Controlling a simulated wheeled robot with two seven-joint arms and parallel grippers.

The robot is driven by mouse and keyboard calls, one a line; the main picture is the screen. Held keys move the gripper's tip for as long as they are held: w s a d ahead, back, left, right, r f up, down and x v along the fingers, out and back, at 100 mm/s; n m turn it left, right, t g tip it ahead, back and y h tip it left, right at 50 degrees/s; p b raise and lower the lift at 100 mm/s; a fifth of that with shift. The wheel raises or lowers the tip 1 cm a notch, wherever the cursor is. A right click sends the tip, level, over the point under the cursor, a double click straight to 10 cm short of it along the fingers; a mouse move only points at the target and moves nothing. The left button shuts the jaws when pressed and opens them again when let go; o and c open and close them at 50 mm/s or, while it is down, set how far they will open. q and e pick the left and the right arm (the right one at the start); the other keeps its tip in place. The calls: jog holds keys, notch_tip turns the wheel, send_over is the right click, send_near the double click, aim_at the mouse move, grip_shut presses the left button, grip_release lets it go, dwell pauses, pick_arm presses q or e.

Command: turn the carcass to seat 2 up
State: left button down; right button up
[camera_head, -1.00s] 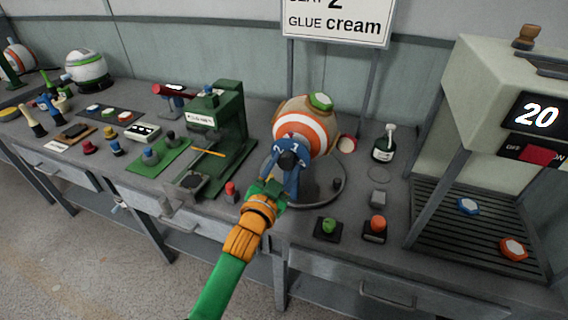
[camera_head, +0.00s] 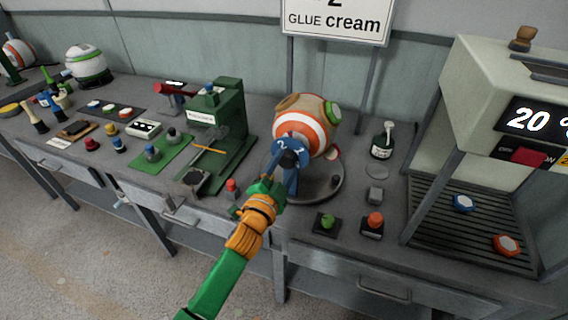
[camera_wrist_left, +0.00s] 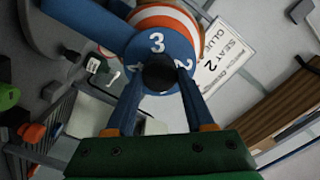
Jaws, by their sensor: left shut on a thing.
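The carcass (camera_head: 318,118) is a tan ball with an orange and white ring and a green patch on its upper right. It sits in a stand with a round grey base (camera_head: 328,190). A blue numbered hub (camera_head: 278,146) faces me, with a 2 on its upper part; the left wrist view shows 3 on the hub (camera_wrist_left: 157,42) and a 2 at its right. My left gripper (camera_head: 288,164) is shut on the black knob (camera_wrist_left: 159,73) at the hub's centre. My right gripper is in neither view.
A sign (camera_head: 336,20) stands behind. A green press (camera_head: 220,120) is left of the stand. Green (camera_head: 326,222) and orange (camera_head: 374,220) buttons are in front right. A bottle (camera_head: 382,142) and a grey machine (camera_head: 500,90) stand to the right.

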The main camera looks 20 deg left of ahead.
pick_arm(q)
jog(key=shift+m+p, duration=0.4)
jog(key=shift+m, duration=3.5)
jog(key=shift+c, duration=1.3)
grip_release()
jog(key=shift+f, duration=0.1)
jog(key=s, duration=0.7)
jog(key=shift+a, duration=0.15)
jog(key=shift+f, duration=0.1)
